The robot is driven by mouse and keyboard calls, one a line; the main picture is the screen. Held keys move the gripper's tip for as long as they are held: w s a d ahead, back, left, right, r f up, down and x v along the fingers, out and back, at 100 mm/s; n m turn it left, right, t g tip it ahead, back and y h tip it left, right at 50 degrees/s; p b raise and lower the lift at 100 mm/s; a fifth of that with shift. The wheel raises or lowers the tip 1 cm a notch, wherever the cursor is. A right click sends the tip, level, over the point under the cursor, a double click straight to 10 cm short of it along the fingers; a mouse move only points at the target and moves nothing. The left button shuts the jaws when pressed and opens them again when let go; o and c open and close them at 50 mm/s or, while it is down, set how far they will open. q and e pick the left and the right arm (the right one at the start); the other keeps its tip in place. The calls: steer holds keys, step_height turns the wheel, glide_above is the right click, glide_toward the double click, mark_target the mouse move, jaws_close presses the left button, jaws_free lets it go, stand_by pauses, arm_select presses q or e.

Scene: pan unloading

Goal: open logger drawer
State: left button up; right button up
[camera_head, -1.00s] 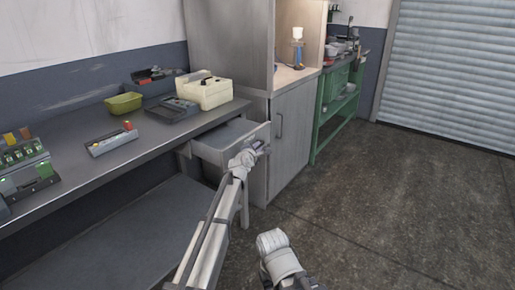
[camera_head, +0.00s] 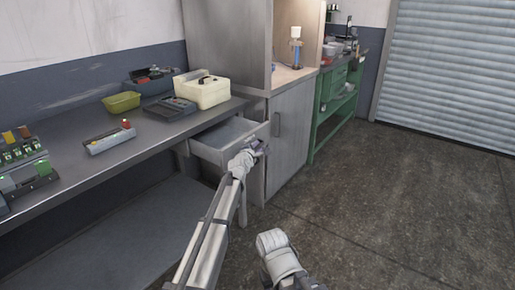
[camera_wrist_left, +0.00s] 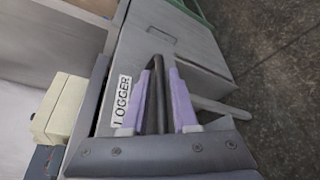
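The logger drawer (camera_head: 212,153) is a grey drawer under the right end of the workbench. It stands partly open and its inside shows from above. In the left wrist view its front carries a white label reading LOGGER (camera_wrist_left: 121,100) and a dark bar handle (camera_wrist_left: 157,92). My left gripper (camera_head: 261,146) is at the drawer front. In the wrist view its two purple fingers (camera_wrist_left: 165,105) lie on either side of the handle, closed around it.
On the workbench (camera_head: 72,170) are a cream box (camera_head: 203,93), a green bin (camera_head: 122,102), a grey tray (camera_head: 109,138) and several devices. A grey cabinet (camera_head: 290,135) stands just right of the drawer, with a green shelf unit (camera_head: 332,105) beyond. The floor at right is clear.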

arm_select(q)
steer(key=p+v, duration=0.1)
steer(key=v, duration=0.6)
steer(key=shift+s+a, duration=0.1)
steer(key=shift+s, duration=0.05)
arm_select(e)
steer(key=shift+r, duration=0.8)
